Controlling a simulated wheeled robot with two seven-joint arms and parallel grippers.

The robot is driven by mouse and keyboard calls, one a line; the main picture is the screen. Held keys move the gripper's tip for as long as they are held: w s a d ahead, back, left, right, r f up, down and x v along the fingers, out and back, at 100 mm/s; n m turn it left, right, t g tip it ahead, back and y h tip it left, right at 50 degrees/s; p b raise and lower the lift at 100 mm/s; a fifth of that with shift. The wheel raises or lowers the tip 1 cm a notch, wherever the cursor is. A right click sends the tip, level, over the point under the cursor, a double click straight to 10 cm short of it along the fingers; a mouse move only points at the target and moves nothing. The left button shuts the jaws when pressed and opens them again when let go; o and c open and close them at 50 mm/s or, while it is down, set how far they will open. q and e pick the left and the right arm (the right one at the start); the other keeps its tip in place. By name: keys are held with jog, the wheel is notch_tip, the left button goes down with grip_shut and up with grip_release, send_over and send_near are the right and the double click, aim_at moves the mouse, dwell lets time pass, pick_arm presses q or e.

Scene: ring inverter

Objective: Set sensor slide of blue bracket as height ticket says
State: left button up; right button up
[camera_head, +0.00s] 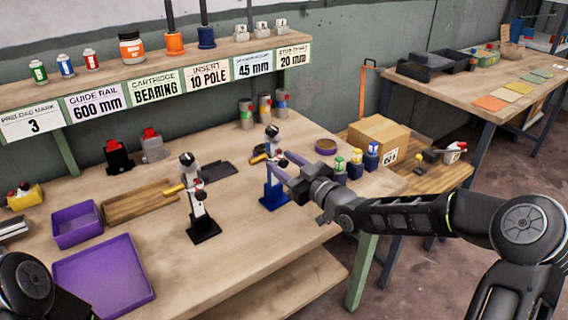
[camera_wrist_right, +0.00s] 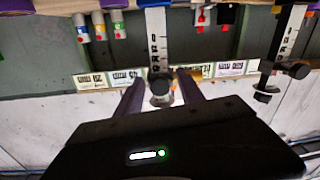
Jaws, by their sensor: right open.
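The blue bracket (camera_head: 272,196) stands upright on the wooden bench, with a blue base and a pale post. In the right wrist view, its scale post (camera_wrist_right: 155,42) hangs down from the top, with a dark round knob (camera_wrist_right: 160,90). My right gripper (camera_head: 288,174) is open beside the bracket's post. In the wrist view, its two purplish fingers (camera_wrist_right: 159,92) lie either side of the knob, apart from each other; whether they touch it cannot be told. Shelf cards include one reading 45 mm (camera_head: 254,68) and one reading 20 mm (camera_head: 293,59); their small headings are hard to read. My left gripper is out of view.
A black-based bracket (camera_head: 204,227) stands left of the blue one. Small capped bottles (camera_head: 355,168) stand close to my right gripper. The front middle of the bench is clear.

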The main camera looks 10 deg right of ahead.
jog(key=shift+c, duration=0.6)
grip_shut()
dwell(0.8)
